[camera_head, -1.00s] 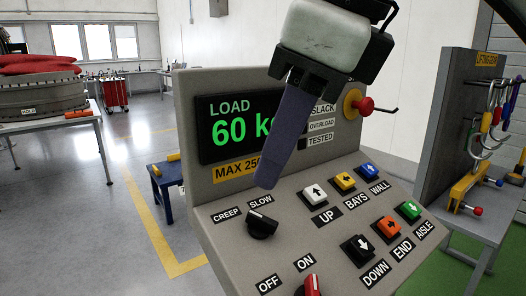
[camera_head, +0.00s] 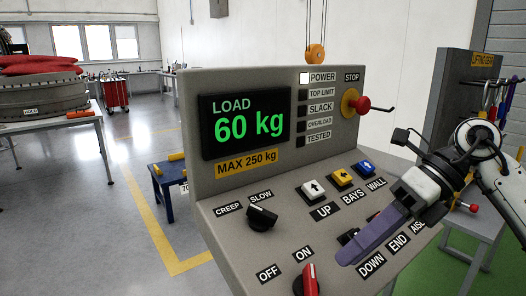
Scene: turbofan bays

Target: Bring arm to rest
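The grey hoist control panel (camera_head: 226,177) fills the middle of the head view. Its display (camera_head: 247,122) reads LOAD 60 kg. My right gripper (camera_head: 345,255) comes in from the right, with a purple finger slanting down and left over the lower right of the panel. It hides most of the lower button row. Its fingers overlap from this side, so open or shut cannot be told; nothing held is seen. A white UP button (camera_head: 314,190), a yellow button (camera_head: 341,177) and a blue button (camera_head: 366,167) show above it. My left gripper is not in view.
A red stop knob (camera_head: 362,104) juts from the upright panel face. A lifting gear rack (camera_head: 462,85) stands at the right, behind my arm. A black knob (camera_head: 262,217) and a red switch (camera_head: 309,279) are at the panel's left.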

